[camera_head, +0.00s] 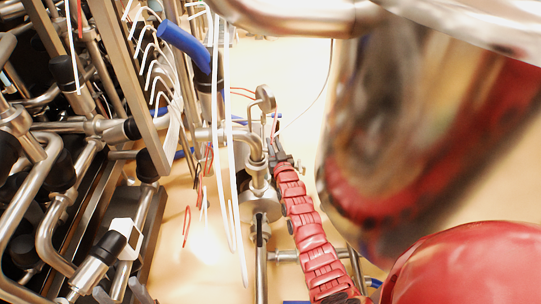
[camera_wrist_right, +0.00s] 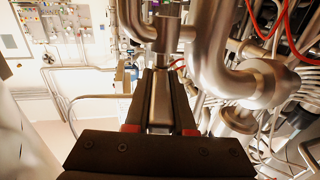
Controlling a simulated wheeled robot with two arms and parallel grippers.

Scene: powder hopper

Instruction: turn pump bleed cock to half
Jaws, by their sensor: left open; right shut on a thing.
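My right gripper (camera_head: 275,150) is at the end of the red segmented arm, beside steel pipework in the middle of the head view. In the right wrist view, its two dark fingers (camera_wrist_right: 163,78) are shut on a steel bar-like part (camera_wrist_right: 161,103), which looks like the handle of the bleed cock. A small steel fitting (camera_head: 265,98) stands just above the gripper in the head view. The cock's body and its exact angle cannot be made out. My left gripper does not show in either view.
A bent steel pipe (camera_head: 235,137) runs close to the gripper's left. Thin white tubes (camera_head: 233,190) hang beside it. A dense pipe rack (camera_head: 75,170) fills the left. A large blurred steel vessel (camera_head: 390,130) blocks the right. Thick steel pipes (camera_wrist_right: 205,50) crowd the wrist view.

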